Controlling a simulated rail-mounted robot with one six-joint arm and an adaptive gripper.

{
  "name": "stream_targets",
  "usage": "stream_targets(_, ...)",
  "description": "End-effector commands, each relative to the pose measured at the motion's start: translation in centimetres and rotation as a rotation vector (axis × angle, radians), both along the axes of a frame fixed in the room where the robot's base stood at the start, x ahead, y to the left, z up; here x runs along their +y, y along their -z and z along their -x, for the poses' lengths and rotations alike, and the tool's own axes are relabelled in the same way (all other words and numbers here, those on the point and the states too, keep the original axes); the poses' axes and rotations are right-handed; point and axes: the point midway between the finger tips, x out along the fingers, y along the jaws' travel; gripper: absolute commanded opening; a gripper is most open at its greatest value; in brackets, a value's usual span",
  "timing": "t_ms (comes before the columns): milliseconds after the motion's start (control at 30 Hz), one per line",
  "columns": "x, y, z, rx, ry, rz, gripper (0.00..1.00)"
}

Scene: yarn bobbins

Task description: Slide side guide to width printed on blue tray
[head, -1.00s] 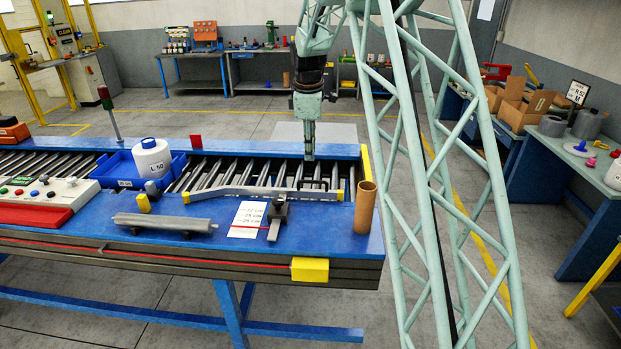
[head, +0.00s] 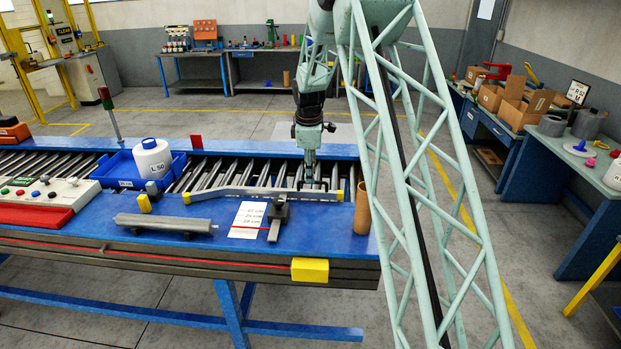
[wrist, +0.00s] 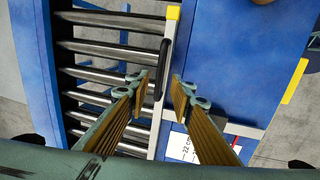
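The side guide (head: 240,191) is a long grey bar with yellow ends lying along the front of the roller conveyor. Its black handle (wrist: 164,66) stands near the right end. My gripper (head: 311,187) is low over that end, pointing down. In the wrist view my gripper (wrist: 161,80) is open, with its fingertips apart on either side of the handle in the picture; I see no contact. The tray's own label is too small to read.
A white scale card (head: 247,220) with centimetre marks lies in front of the guide, beside a dark clamp block (head: 278,212). A brown cardboard tube (head: 362,210) stands to the right. A grey roller (head: 165,223) lies on the front ledge. The rollers behind the guide are clear.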

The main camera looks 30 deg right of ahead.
Motion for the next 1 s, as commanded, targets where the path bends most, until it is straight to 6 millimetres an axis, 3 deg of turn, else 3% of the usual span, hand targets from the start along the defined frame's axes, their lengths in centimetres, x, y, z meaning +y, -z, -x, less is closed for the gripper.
stream_targets(300, -0.2, 2.3, -0.4, 0.000, 0.000, 0.000, 0.21)
stream_targets(733, -0.3, 2.7, -0.5, -0.001, 0.000, 0.001, 0.21)
stream_targets(1000, -0.3, 2.6, -0.5, -0.001, 0.000, 0.001, 0.00)
